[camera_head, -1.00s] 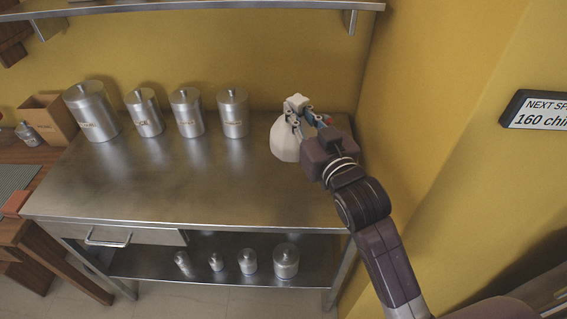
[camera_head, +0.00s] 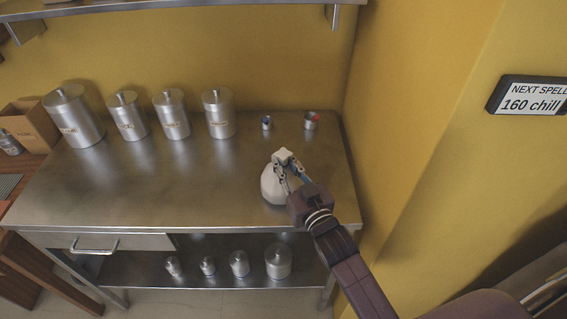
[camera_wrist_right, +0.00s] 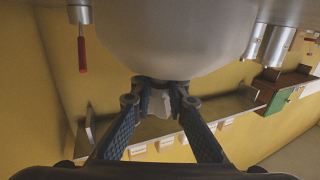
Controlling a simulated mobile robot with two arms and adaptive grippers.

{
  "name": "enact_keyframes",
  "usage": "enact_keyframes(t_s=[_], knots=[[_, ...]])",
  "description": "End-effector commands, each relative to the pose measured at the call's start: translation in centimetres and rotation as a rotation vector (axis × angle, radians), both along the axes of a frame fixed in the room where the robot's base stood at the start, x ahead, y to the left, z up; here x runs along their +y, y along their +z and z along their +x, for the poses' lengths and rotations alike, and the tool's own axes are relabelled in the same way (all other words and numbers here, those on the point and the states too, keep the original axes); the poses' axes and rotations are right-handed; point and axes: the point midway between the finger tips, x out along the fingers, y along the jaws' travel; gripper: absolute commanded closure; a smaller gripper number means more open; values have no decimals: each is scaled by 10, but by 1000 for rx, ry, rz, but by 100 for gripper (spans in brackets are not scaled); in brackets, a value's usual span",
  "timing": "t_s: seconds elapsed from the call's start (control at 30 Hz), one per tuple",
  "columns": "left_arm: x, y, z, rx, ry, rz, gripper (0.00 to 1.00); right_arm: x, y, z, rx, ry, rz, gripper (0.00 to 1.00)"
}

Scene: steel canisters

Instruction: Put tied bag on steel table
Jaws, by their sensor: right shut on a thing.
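The tied bag (camera_head: 272,188) is white and round with a knotted top. In the head view it is upright over the right part of the steel table (camera_head: 130,195); whether its underside touches the top I cannot tell. My right gripper (camera_head: 285,168) is shut on the bag's knot. In the right wrist view the bag (camera_wrist_right: 185,35) fills the upper middle, with the gripper fingertips (camera_wrist_right: 160,88) around its knot. My left gripper is in neither view.
Several steel canisters (camera_head: 172,114) stand along the table's back. Smaller canisters (camera_head: 278,262) stand on the lower shelf. A yellow wall is at right. The table's left front is clear.

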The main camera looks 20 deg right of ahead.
Motion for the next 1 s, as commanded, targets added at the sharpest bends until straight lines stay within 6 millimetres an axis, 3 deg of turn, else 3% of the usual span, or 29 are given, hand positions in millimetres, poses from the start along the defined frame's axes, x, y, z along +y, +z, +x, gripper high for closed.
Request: enact_keyframes(t_s=[0.37, 0.4, 0.57, 0.9, 1.0], knots=[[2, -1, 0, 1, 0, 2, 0, 0, -1, 0, -9, 1, 0, 100], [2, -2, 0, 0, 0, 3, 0, 0, -5, 0, -2, 0, -1, 85], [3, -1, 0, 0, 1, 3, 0, 0, -4, 0, -1, 0, -1, 68], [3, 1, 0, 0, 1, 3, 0, 0, 0, -1, -1, 0, -1, 68], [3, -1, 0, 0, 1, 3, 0, -1, -3, -10, 0, 0, -1, 68]])
